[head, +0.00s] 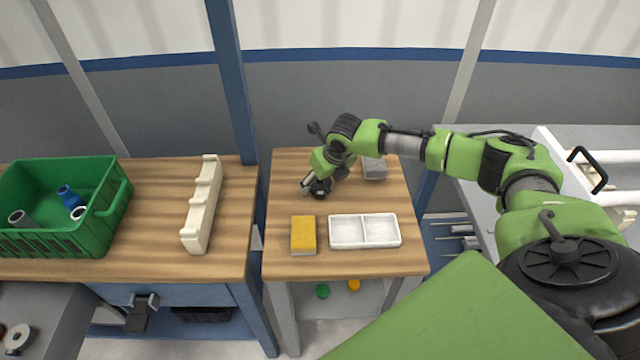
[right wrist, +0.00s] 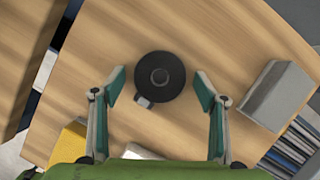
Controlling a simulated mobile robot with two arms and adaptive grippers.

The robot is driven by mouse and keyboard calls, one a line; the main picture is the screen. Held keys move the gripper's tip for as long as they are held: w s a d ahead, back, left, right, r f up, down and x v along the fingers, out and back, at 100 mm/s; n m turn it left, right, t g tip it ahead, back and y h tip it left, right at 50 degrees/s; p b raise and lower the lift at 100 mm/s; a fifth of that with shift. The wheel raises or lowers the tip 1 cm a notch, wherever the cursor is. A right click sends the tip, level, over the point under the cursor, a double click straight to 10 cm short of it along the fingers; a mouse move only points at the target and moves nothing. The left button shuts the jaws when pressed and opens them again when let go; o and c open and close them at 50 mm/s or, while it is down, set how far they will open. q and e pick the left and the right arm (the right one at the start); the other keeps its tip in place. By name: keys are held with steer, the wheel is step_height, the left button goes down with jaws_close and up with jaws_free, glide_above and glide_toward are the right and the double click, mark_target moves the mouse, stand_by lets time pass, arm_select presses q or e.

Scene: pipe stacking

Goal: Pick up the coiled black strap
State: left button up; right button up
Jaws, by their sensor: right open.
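The coiled black strap (right wrist: 160,77) shows in the right wrist view as a round black coil with a small grey piece at its edge. It lies on the small wooden table. My right gripper (right wrist: 160,85) is open, with one finger on each side of the strap and gaps between the fingers and the coil. In the head view my right gripper (head: 312,188) points down over the table, and the strap (head: 320,190) is partly hidden beneath it. My left gripper is not in view.
A yellow sponge (head: 303,233) and a white two-part tray (head: 364,246) are at the table's front. A grey block (head: 374,168) lies behind, to the right. A green crate (head: 50,240) and cream rack (head: 201,205) stand on the left bench.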

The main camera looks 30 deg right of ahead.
steer(key=c, duration=1.2)
